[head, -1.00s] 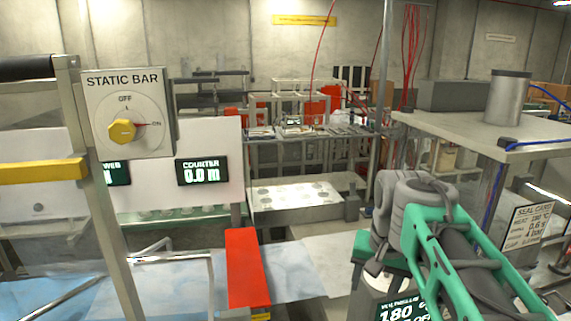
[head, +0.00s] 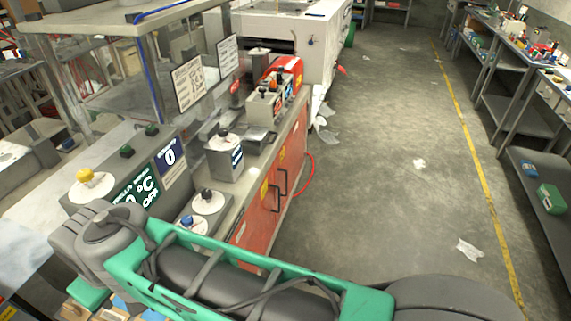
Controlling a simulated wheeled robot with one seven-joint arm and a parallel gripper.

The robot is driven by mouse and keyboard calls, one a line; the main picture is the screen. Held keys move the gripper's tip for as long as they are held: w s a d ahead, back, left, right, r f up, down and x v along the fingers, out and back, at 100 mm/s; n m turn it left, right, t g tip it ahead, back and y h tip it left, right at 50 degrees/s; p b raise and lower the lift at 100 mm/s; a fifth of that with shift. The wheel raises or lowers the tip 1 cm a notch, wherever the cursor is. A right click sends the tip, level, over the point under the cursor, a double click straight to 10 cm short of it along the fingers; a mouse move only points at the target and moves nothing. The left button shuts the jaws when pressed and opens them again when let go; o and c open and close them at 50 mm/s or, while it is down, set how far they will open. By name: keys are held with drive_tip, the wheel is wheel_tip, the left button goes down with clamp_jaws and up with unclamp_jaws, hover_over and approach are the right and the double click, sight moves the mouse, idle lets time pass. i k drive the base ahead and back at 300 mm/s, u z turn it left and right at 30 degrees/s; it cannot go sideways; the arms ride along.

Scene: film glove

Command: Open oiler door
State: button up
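A machine cabinet with red-orange doors (head: 291,158) runs along the middle of the head view. Two black bar handles (head: 276,197) sit on its front, close to each other, and the doors look shut. I see no readable oiler label, so I cannot tell which door is the oiler's. My arm, with green links and grey joints, crosses the bottom of the view and hides the near end of the cabinet. My gripper is not in view.
Control boxes with knobs (head: 224,155) stand on the cabinet top. A red hose (head: 311,178) curves out beside its front. The grey floor (head: 385,190) to the right is mostly clear, with scraps of film (head: 469,249). Workbenches (head: 505,95) line the right side.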

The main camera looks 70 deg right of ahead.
sight(289, 159)
drive_tip(key=z, duration=0.05)
drive_tip(key=k, duration=1.3)
drive_tip(key=z, duration=1.75)
drive_tip(key=i, duration=0.5)
drive_tip(key=z, duration=1.6)
drive_tip(key=i, duration=1.45)
drive_tip(key=u, duration=3.55)
drive_tip(key=i, duration=0.25)
